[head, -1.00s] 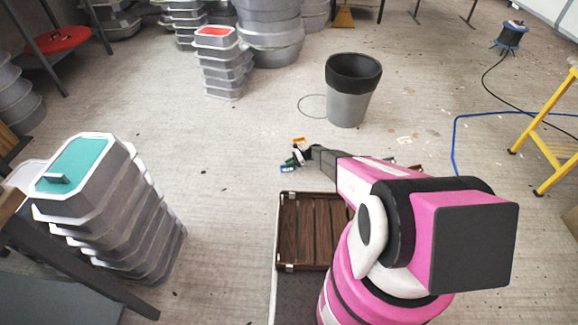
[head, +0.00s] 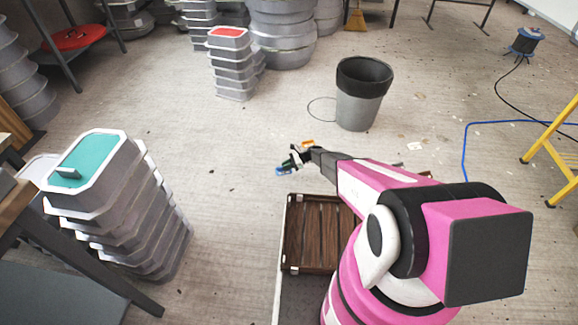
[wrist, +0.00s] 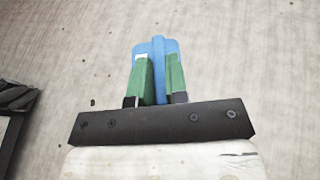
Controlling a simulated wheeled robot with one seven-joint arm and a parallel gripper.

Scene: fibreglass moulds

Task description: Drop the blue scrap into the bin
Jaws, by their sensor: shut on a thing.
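The blue scrap (wrist: 157,52) shows in the wrist view between the green-padded fingers of my gripper (wrist: 158,80), which is shut on it. In the head view the blue scrap (head: 282,171) is a small patch at the tip of my gripper (head: 289,163), above the floor. The bin (head: 358,108) is a grey bucket with a dark liner folded over its rim. It stands upright on the floor, beyond and to the right of my gripper, apart from it. The inside of the bin is mostly hidden.
A brown slatted crate (head: 312,240) lies close below my arm. Stacked grey moulds (head: 120,215) stand at the left, and another stack (head: 232,75) at the back. An orange piece (head: 307,144) shows near my gripper. A yellow stand (head: 555,150) and blue hose (head: 464,150) are at the right.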

